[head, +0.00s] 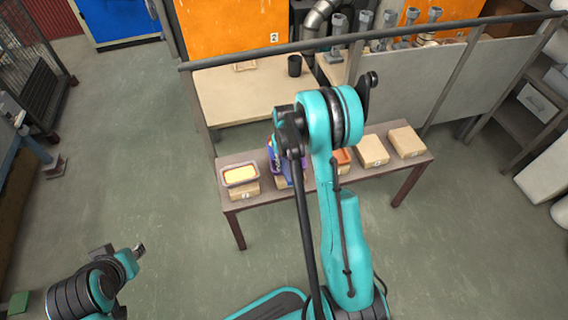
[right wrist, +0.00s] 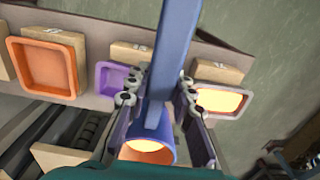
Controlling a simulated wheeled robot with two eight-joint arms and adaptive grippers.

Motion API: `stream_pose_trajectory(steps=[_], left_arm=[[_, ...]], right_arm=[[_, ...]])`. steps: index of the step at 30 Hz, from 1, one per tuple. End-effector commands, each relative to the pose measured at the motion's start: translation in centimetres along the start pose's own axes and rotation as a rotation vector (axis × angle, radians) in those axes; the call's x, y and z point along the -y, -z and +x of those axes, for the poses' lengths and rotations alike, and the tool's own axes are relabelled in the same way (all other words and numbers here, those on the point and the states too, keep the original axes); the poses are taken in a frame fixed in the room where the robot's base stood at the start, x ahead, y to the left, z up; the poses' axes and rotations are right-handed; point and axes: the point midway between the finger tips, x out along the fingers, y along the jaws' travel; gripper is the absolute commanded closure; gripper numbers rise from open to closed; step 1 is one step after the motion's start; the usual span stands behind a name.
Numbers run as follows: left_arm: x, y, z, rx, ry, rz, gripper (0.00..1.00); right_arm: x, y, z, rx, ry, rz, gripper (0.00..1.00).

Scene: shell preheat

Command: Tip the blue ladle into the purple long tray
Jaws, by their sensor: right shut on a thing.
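My right gripper (right wrist: 158,96) is shut on the handle of the blue ladle (right wrist: 173,45). The ladle's cup, low in the right wrist view, holds a glowing yellow-orange content. The purple long tray (right wrist: 105,79) lies on the bench just left of the gripper, partly hidden by a finger. What shows of its inside is plain purple. In the head view my right arm hides most of the gripper, ladle and purple tray. My left gripper (head: 140,249) is at the lower left, away from the bench; its jaw opening is too small to tell.
The bench (head: 236,205) bears several cardboard-coloured blocks. A pinkish tray (head: 240,184) with yellow content stands at its left end. An orange tray (right wrist: 48,66) shows left in the right wrist view. A rail (head: 225,62) with panels runs behind.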

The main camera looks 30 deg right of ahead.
Motion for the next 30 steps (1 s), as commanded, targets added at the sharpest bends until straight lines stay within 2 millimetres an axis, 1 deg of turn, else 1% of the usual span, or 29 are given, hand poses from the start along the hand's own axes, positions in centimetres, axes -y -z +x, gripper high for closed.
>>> stream_pose_trajectory(steps=[27, 30], left_arm=[[0.0, -1.5, 2.1, 0.0, 0.0, 0.0, 0.74], [0.0, -1.1, 1.6, 0.0, 0.0, 0.0, 0.74]], right_arm=[[0.0, 0.0, 4.5, 0.0, 0.0, 0.0, 1.0], [-0.1, 0.0, 4.3, 0.0, 0.155, 0.011, 1.0]])
